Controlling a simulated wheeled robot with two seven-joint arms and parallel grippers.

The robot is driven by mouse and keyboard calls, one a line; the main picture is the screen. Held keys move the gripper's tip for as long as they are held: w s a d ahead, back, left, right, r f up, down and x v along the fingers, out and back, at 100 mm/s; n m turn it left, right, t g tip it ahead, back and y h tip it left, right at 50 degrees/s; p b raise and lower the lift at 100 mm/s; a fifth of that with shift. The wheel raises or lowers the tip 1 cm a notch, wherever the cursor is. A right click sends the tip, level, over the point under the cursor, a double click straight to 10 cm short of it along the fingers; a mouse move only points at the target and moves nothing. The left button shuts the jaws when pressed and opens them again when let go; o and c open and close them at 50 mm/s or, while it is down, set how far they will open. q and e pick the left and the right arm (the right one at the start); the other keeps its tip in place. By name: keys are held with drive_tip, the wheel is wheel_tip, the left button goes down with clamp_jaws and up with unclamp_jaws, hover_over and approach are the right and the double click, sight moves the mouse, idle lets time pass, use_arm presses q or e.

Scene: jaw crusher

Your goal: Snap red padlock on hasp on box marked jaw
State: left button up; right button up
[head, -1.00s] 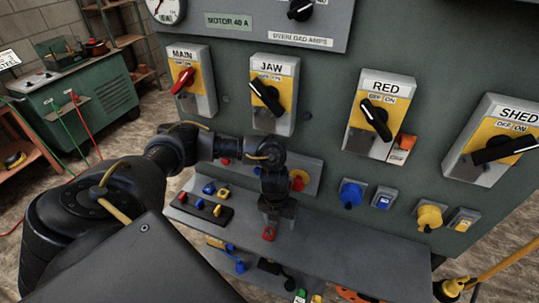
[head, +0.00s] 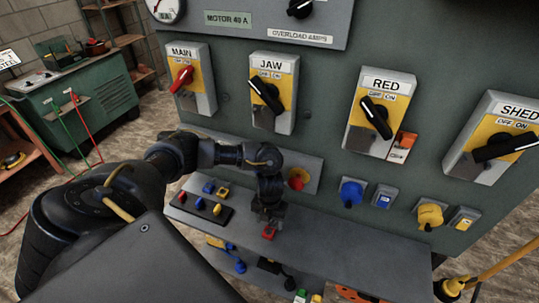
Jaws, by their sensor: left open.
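The box marked JAW (head: 273,93) is on the green panel, second from the left, with a black rotary handle (head: 266,96) on a yellow face. Its hasp is too small to make out. A red padlock (head: 269,232) lies on the grey shelf (head: 330,240) below the boxes. My left gripper (head: 268,222) points down at the red padlock, its fingers open right above or around it; I cannot tell whether they touch it. My right gripper is out of view.
Boxes marked MAIN (head: 190,78), RED (head: 378,110) and SHED (head: 497,138) flank it. A dark tray (head: 185,214) with small coloured pieces lies on the shelf, left of the gripper. Blue (head: 352,192) and yellow (head: 430,215) sockets jut from the panel. The shelf's right part is clear.

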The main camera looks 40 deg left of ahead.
sight(270, 229)
use_arm(q)
wheel_tip(270, 229, down, 4)
drive_tip(key=shift+d+r+p, duration=0.1)
drive_tip(key=shift+p, duration=0.3)
drive_tip(key=shift+f, duration=0.45)
drive_tip(key=c, duration=1.1)
drive_tip(key=shift+r, duration=0.1)
